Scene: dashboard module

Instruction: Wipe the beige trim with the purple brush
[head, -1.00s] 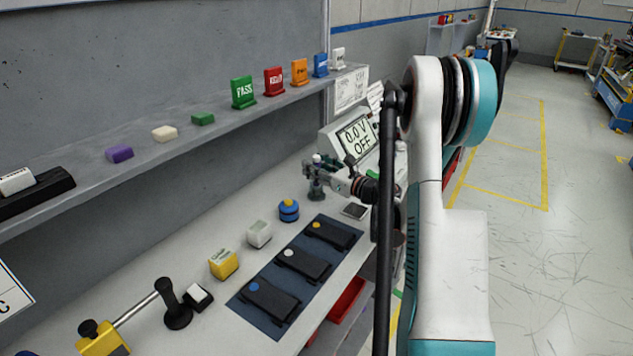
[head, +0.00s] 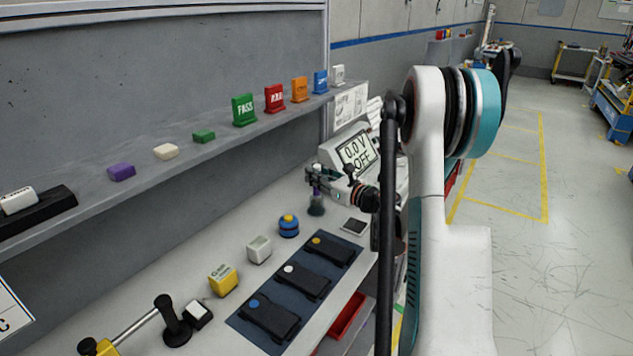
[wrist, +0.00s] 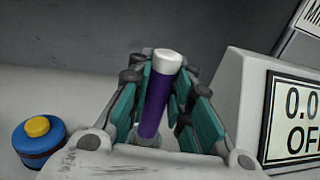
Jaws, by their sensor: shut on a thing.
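The purple brush (head: 317,208) is upright, with its dark bristles pointing down. In the wrist view its purple handle (wrist: 155,102) with a white end cap stands between my teal finger pads. My gripper (head: 316,182) is shut on the handle, in front of the display box and beyond the blue button; whether the bristles touch the bench is unclear. No part is clearly the beige trim. A dark part with an off-white dot (head: 302,281) lies on the blue mat (head: 238,320), and a small cream block (head: 166,152) sits on the shelf.
The display box (head: 353,152) reads 0.0 V OFF. The blue button with a yellow top (head: 289,226), a pale block (head: 258,249) and a yellow block (head: 223,280) line the bench left of the mat. The shelf (head: 130,195) overhangs behind.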

